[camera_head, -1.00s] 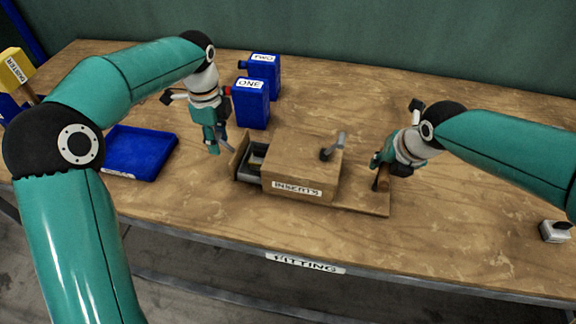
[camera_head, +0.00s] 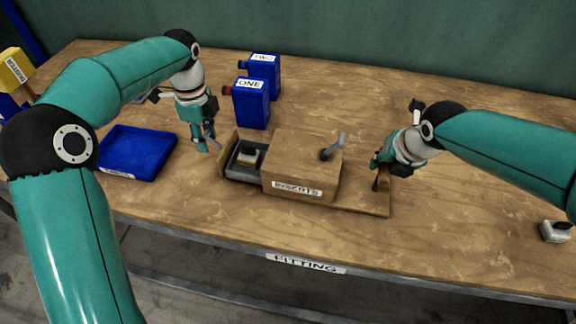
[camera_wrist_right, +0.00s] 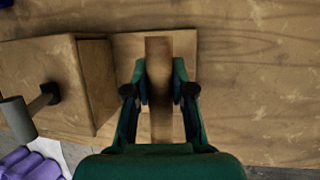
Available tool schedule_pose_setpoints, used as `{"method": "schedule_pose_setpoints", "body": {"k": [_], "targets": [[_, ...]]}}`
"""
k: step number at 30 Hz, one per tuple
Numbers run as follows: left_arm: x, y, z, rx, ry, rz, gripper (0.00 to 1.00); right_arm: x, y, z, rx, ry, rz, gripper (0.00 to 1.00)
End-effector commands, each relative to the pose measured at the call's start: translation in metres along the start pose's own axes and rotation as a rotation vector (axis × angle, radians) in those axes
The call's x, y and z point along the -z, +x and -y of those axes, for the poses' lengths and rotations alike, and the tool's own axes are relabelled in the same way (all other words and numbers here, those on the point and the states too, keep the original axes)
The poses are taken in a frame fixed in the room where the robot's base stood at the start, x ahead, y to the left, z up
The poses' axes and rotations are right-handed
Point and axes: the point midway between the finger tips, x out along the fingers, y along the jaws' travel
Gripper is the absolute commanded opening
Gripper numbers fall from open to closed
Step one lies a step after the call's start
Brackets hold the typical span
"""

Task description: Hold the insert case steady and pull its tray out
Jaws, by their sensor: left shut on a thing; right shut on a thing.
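The insert case (camera_head: 302,165) is a wooden box labelled INSERTS on a flat wooden base. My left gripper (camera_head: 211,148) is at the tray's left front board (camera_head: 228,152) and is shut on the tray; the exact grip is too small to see. My right gripper (camera_head: 377,170) is shut on the wooden upright bar (camera_wrist_right: 159,95) at the base's right end. The right wrist view shows its fingers on both sides of this bar.
A dark lever with a grey grip (camera_head: 334,147) stands up from the case. Blue containers ONE (camera_head: 250,104) and TWO (camera_head: 266,73) stand behind. An empty blue bin (camera_head: 137,151) lies left of the tray, with bare table between. A small grey-white object (camera_head: 555,231) sits far right.

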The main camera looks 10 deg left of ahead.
Motion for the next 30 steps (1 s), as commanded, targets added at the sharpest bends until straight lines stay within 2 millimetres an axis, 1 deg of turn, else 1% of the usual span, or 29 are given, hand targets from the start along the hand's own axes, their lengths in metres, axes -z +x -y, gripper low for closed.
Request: {"method": "schedule_pose_setpoints", "body": {"k": [1,30], "targets": [[-0.004,0.000,0.000,-0.001,-0.003,0.003,0.00,0.000,0.000,0.002,0.003,0.000,0.000,0.00],[-0.033,0.000,0.000,0.000,-0.002,0.003,0.00,0.000,0.000,0.002,0.003,0.001,0.000,0.00]]}}
